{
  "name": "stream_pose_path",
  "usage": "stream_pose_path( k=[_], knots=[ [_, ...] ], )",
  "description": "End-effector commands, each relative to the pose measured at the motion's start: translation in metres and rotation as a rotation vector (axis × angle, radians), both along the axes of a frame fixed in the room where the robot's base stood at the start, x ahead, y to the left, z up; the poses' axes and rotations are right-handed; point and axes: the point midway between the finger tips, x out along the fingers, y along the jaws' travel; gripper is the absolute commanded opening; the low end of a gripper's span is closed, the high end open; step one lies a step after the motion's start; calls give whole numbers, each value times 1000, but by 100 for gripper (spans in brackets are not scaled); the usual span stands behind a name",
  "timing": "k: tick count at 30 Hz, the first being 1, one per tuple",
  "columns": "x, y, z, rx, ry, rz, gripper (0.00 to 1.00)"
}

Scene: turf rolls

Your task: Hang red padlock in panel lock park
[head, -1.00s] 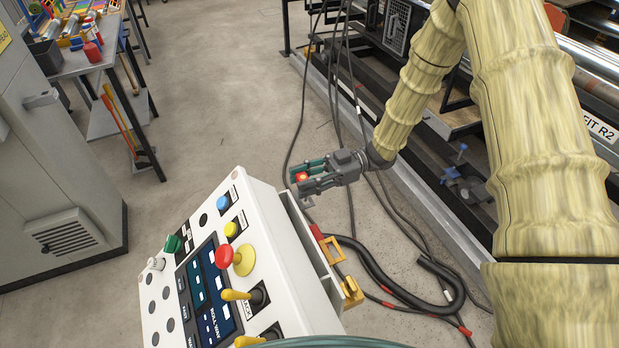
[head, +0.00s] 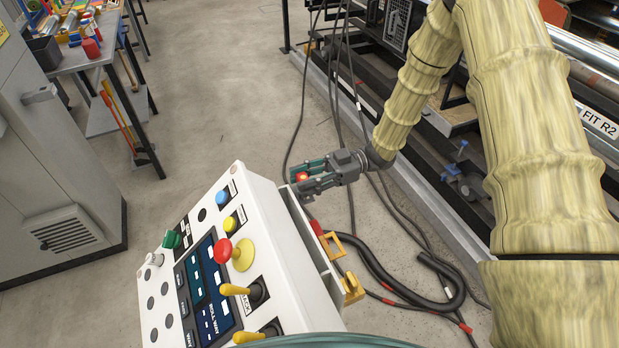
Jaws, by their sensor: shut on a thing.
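My gripper (head: 304,182) is left of the arm's wrist, at the far right corner of the white control panel (head: 296,268). It is shut on the red padlock (head: 302,177), of which only a small red part shows between the fingers. The padlock's shackle is hidden or too small to make out. Yellow brackets (head: 332,244) stick out from the panel's right side, nearer to me than the gripper; I cannot tell which part is the lock park.
The panel's top carries a red mushroom button (head: 223,249), coloured buttons and yellow levers (head: 236,290). Black cables (head: 405,278) lie on the floor to the right. A grey cabinet (head: 60,170) and a workbench (head: 85,60) stand at the left. The floor between is clear.

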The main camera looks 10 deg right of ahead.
Motion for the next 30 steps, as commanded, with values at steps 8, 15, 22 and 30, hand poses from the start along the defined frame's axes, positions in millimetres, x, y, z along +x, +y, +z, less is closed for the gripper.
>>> stream_pose_path(
  k=[8, 15, 22, 30],
  knots=[
    [0, 0, -6, 0, 0, 0, 10],
    [0, 0, -11, 0, 1, 0, 10],
    [0, 0, -11, 0, 0, 0, 60],
    [0, 0, -11, 0, 0, 0, 61]
  ],
)
